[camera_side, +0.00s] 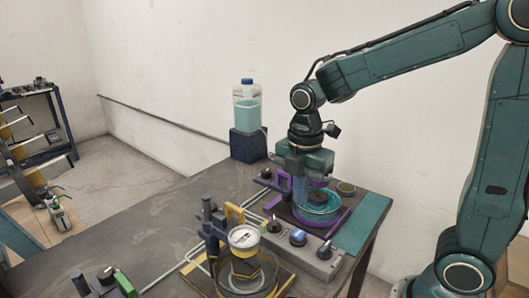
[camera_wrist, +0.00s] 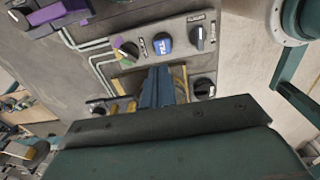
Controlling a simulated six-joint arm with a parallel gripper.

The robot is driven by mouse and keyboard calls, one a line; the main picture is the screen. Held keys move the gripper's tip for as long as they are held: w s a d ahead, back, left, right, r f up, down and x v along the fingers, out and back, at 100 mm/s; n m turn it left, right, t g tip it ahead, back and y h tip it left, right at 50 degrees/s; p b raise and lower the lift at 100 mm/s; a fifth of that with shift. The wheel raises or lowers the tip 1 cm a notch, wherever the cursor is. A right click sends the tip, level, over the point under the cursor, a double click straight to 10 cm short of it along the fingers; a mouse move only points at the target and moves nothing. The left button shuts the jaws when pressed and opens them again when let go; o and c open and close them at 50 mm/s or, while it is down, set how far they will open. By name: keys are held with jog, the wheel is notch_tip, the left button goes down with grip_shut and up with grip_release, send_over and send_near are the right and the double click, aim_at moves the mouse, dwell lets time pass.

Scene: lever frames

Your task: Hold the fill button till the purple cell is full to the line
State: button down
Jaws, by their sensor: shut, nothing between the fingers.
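In the wrist view my gripper's fingers (camera_wrist: 160,75) end just below a blue button marked with lettering (camera_wrist: 163,43), likely the fill button. A blue button also shows on the grey panel in the side view (camera_side: 298,237).
A yellow cell (camera_side: 244,238) stands nearer the camera, a green-handled unit (camera_side: 124,284) at front left. A bottle of teal liquid (camera_side: 247,109) stands behind. The table's left part is clear.

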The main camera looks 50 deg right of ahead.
jog(key=shift+r, duration=1.95)
jog(key=shift+r, duration=0.1)
jog(key=s+r+m+t, duration=0.1)
jog(key=s+m+t, duration=0.1)
jog(key=s+m, duration=0.4)
jog(key=s+d+r+m+t, duration=0.1)
jog(key=s+r+m+t, duration=0.1)
jog(key=s+m, duration=0.5)
jog(key=m+t, duration=0.1)
jog(key=m, duration=0.4)
jog(key=shift+s+d, duration=0.15)
jog(key=shift+d, duration=0.05)
